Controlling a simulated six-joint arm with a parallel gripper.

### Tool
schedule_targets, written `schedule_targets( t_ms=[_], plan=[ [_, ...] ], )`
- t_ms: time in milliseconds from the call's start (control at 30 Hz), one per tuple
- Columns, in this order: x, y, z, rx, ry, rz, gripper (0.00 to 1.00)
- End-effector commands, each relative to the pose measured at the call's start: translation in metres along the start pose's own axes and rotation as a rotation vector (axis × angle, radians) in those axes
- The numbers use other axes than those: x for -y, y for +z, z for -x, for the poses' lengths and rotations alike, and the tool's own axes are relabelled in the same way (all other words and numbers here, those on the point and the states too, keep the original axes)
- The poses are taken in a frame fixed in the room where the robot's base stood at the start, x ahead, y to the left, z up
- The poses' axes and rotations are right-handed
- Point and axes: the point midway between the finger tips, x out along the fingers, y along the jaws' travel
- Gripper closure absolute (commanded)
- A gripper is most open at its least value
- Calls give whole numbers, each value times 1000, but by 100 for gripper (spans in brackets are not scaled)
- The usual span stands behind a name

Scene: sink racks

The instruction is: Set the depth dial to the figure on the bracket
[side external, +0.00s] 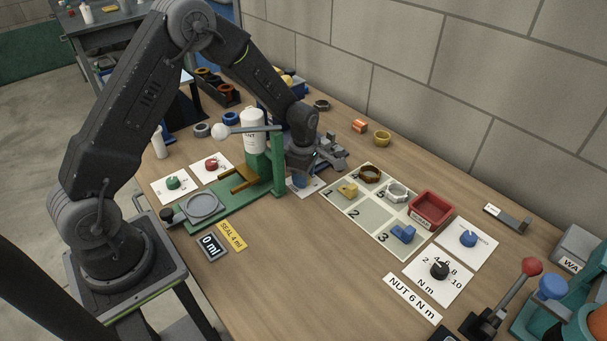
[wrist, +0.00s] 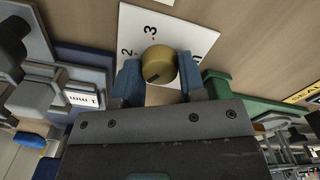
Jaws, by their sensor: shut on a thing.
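A brass-coloured dial (wrist: 159,64) stands on a white plate (wrist: 184,36) in the wrist view. A dark mark shows on the dial's lower left. My gripper (wrist: 158,72) has its blue fingers either side of the dial and is shut on it. In the side view my gripper (side external: 303,179) is low over the plate and hides the dial. A grey bracket with a white label (wrist: 84,100) stands left of the fingers in the wrist view; the label seems to read 1 mm.
A green press (side external: 277,165) with a white bottle (side external: 253,130) stands close beside my gripper. A numbered board (side external: 374,213) with several parts lies to its right, with a red tray (side external: 431,208). Other dials stand on white plates. The front middle of the bench is clear.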

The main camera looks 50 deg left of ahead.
Motion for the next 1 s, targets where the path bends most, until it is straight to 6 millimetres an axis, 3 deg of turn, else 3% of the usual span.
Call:
schedule_targets(
  t_ms=[167,200,467,767,1000],
  plan=[
    [0,1,0,1,-1,2,86],
    [0,1,0,1,-1,2,61],
    [0,0,0,1,-1,0,37],
    [0,0,4,1,1,0,37],
    [-1,0,43,2,5,0,37]
  ],
)
